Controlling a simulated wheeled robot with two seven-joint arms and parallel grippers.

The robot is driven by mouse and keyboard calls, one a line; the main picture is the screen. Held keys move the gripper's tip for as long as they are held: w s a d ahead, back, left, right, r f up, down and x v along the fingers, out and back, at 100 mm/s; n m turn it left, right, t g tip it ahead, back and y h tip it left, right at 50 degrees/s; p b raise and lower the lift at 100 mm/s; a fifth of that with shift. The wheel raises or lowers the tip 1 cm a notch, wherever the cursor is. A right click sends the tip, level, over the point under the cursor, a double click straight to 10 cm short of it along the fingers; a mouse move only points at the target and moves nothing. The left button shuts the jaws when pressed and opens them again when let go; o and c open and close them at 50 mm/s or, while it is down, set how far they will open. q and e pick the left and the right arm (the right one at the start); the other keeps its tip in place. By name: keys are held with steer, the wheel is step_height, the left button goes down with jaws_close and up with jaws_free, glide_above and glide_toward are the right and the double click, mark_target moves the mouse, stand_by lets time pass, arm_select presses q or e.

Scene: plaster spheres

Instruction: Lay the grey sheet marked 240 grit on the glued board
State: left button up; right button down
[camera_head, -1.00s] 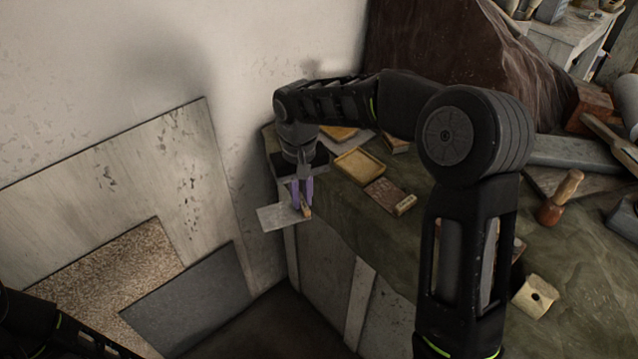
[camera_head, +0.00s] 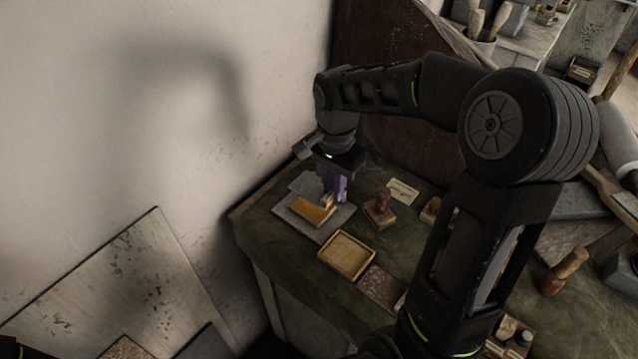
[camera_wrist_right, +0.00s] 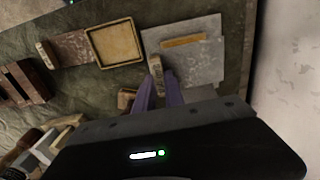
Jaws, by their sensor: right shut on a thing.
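My right gripper (camera_head: 335,187), with purple fingers, is shut on the small tan tab (camera_head: 327,201) of a grey sheet (camera_head: 306,185). It holds the sheet over the grey board with amber glue (camera_head: 313,210) at the bench's far left corner. In the right wrist view, the sheet (camera_wrist_right: 204,66) hides part of the board (camera_wrist_right: 160,34) and leaves an amber strip (camera_wrist_right: 185,40) showing. I cannot tell whether sheet and board touch. The grit marking is not legible. My left gripper is not in view.
A shallow yellowish tray (camera_head: 346,254) stands just in front of the board. A wooden stamp-like block (camera_head: 380,207) and a pale card (camera_head: 402,191) lie to the board's right. The wall is close at left.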

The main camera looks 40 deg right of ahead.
steer(key=shift+w+d+r, duration=0.1)
steer(key=shift+r, duration=0.05)
steer(key=shift+s+a+r, duration=0.15)
steer(key=shift+s+a, duration=0.05)
steer(key=shift+s, duration=0.05)
steer(key=shift+w, duration=0.1)
steer(key=shift+f+b, duration=2.3)
steer(key=shift+f, duration=0.55)
steer(key=shift+f+b, duration=0.7)
steer(key=shift+f, duration=0.05)
steer(key=c, duration=1.3)
jaws_free()
steer(key=shift+r, duration=0.1)
steer(key=shift+c, duration=0.2)
